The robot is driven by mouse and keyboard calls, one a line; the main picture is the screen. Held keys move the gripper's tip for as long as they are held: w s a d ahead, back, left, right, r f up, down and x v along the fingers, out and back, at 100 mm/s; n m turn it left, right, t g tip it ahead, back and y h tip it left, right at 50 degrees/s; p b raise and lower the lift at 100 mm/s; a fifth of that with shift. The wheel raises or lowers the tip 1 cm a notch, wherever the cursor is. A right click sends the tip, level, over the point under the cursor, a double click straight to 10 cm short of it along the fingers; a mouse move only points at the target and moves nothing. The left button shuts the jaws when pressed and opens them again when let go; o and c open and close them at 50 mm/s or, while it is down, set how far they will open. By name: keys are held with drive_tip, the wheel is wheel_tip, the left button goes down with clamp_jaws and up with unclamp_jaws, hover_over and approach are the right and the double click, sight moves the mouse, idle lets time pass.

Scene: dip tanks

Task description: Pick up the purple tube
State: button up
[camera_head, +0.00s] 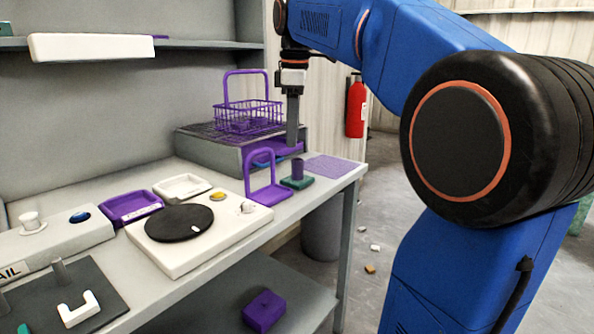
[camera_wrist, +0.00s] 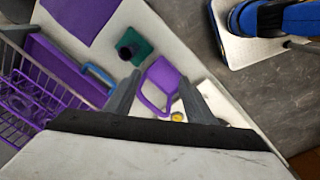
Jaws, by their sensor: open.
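The purple tube (camera_head: 297,168) stands upright on a green base (camera_head: 302,182) near the right end of the bench. In the wrist view the tube (camera_wrist: 127,51) is seen from above as a dark round shape on its green base (camera_wrist: 138,42), beyond the left fingertip. My gripper (camera_head: 293,140) points down above and close to the tube in the head view. In the wrist view its jaws (camera_wrist: 163,88) are apart and nothing is held between them. A purple arch stand (camera_wrist: 158,84) shows in the gap, lower down.
The purple arch stand (camera_head: 262,180) stands left of the tube. A tank (camera_head: 205,145) with a purple wire basket (camera_head: 248,118) is behind. A purple mat (camera_head: 335,167) lies to the right, at the bench end. A white unit with a black disc (camera_head: 179,223) is nearer.

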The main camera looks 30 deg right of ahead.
drive_tip(key=w+d+r+n+g, duration=0.1)
drive_tip(key=w+d+r+n, duration=0.3)
drive_tip(key=w+d+r, duration=0.25)
hover_over(297, 159)
drive_tip(key=s, duration=0.2)
wheel_tip(297, 159, down, 12)
drive_tip(key=f, duration=0.1)
drive_tip(key=shift+w+a+f, duration=0.1)
drive_tip(key=shift+w+f, duration=0.05)
drive_tip(key=shift+f, duration=0.65)
drive_tip(key=shift+w+a+f, duration=0.1)
drive_tip(key=shift+a+f, duration=0.05)
drive_tip(key=shift+f, duration=0.65)
drive_tip(key=shift+w+a+f, duration=0.1)
drive_tip(key=shift+w+f, duration=0.05)
drive_tip(key=shift+f, duration=0.65)
drive_tip(key=c, duration=1.2)
